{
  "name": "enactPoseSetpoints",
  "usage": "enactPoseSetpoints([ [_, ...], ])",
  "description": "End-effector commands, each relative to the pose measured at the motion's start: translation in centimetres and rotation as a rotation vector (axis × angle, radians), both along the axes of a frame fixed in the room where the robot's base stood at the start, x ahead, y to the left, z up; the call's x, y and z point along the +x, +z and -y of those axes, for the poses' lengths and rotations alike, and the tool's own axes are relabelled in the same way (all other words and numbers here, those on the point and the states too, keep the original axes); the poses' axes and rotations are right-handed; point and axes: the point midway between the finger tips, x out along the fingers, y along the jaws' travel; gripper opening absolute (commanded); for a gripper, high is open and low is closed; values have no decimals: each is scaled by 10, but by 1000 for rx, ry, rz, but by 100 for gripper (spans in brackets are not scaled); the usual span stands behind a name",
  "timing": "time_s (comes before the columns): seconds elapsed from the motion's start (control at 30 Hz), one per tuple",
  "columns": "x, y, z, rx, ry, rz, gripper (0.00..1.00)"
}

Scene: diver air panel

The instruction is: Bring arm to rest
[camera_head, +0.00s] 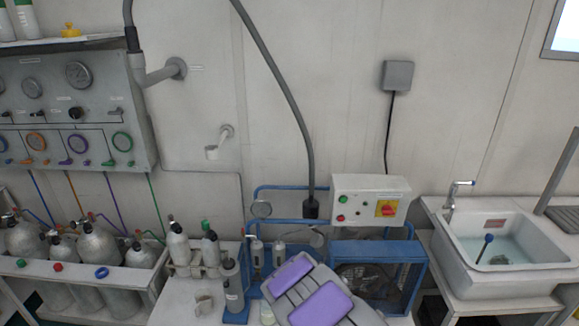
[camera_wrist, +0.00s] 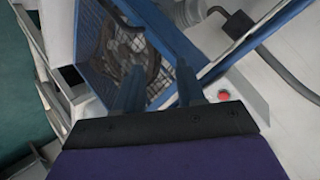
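My gripper (camera_wrist: 160,82) shows in the wrist view as two dark blue-grey fingers standing apart, with nothing held between them. Beyond them are the blue frame (camera_wrist: 212,72) and round fan grille of the compressor unit; I cannot tell how far off they are. In the head view my arm, grey with purple pads (camera_head: 318,303), is folded at the bottom centre in front of the compressor (camera_head: 378,251). I cannot make out the fingers there.
A white control box (camera_head: 368,186) with a red switch tops the compressor. Several grey cylinders (camera_head: 98,250) stand in a rack at left under a gauge panel (camera_head: 70,105). A sink (camera_head: 540,278) is at right. Small bottles (camera_head: 178,243) stand left of my arm. The upper wall is mostly clear.

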Motion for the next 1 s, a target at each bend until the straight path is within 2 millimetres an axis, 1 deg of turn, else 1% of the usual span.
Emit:
enactPoseSetpoints([
  [0.03, -3, 17, 7, -14, 0, -30, 39],
  [0.17, -19, 48, 22, -49, 14, -135, 39],
  [0.27, -37, 70, 32, -70, 32, -216, 39],
  [0.3, -46, 78, 35, -75, 40, -252, 39],
  [0.37, -59, 92, 38, -83, 57, -298, 39],
  [0.47, -84, 113, 42, -90, 90, -381, 39],
  [0.57, -112, 134, 44, -95, 133, -460, 39],
  [0.77, -177, 171, 41, -92, 244, -617, 39],
  [0.97, -250, 204, 34, -88, 392, -758, 39],
  [1.0, -267, 210, 32, -88, 425, -789, 39],
])
